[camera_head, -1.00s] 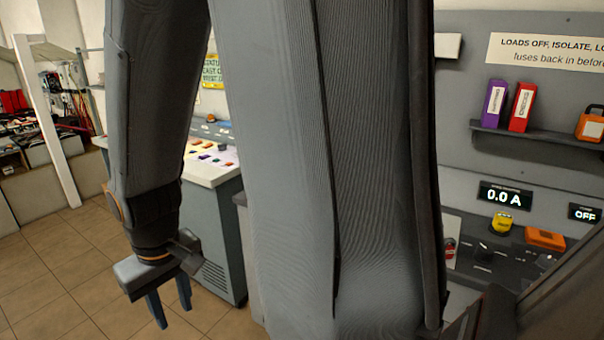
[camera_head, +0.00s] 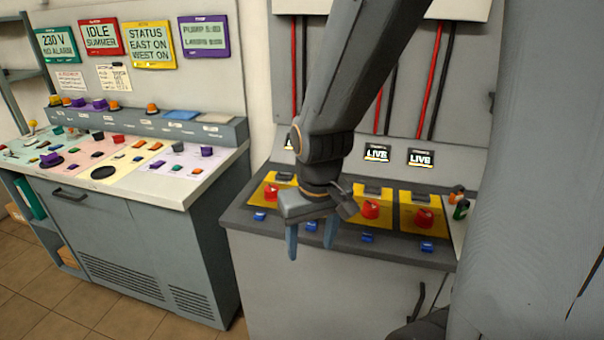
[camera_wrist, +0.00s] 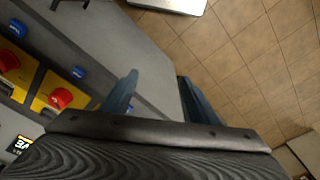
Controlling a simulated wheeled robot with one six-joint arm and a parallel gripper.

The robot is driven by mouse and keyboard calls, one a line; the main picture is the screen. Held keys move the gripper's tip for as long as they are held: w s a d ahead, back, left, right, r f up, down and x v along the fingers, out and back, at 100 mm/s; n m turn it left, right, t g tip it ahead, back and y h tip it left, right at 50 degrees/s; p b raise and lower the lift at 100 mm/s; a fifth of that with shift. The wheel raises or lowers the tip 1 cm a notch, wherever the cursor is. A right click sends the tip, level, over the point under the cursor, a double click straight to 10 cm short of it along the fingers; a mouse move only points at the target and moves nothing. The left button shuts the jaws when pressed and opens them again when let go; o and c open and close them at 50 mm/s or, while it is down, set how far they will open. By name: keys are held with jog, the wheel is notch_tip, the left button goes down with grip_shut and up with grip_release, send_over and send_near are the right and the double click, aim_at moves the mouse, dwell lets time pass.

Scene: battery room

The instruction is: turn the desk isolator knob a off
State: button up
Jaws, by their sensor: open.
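The isolator desk (camera_head: 345,262) has red knobs on yellow plates: a left knob (camera_head: 271,192), a middle knob (camera_head: 370,208) and a right knob (camera_head: 423,218). I cannot read which is knob a; my arm hides part of the row. My gripper (camera_head: 310,243) is open and empty, pointing down in front of the desk's front edge, apart from every knob. In the wrist view, two red knobs, one at the edge (camera_wrist: 8,60) and one lower (camera_wrist: 60,98), lie left of my open fingers (camera_wrist: 160,82).
LIVE displays (camera_head: 376,153) stand behind the knobs. Blue tabs (camera_head: 367,237) line the front strip. A control console (camera_head: 120,185) with small buttons stands at left. Tiled floor (camera_wrist: 245,60) is clear beside my gripper in the wrist view.

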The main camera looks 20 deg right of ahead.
aim_at(273, 188)
jog(key=w+n+b, duration=0.2)
jog(key=w+n, duration=0.2)
jog(key=w, duration=0.7)
jog(key=w+n+b, duration=0.2)
jog(key=w+n, duration=0.2)
jog(key=w, duration=0.8)
jog(key=w+d+n+g+b, duration=0.1)
jog(key=w+n, duration=0.3)
jog(key=w, duration=0.7)
jog(key=shift+w+f+n+b, duration=0.2)
jog(key=shift+w+n+b, duration=0.1)
jog(key=shift+w+b, duration=0.15)
jog(key=shift+w+f, duration=0.1)
jog(key=shift+f, duration=0.05)
notch_tip(273, 188, down, 7)
jog(key=shift+w+f+p, duration=0.15)
jog(key=shift+f+p, duration=0.05)
jog(key=shift+p, duration=0.65)
jog(key=shift+d, duration=0.1)
jog(key=shift+c, duration=0.2)
jog(key=c, duration=1)
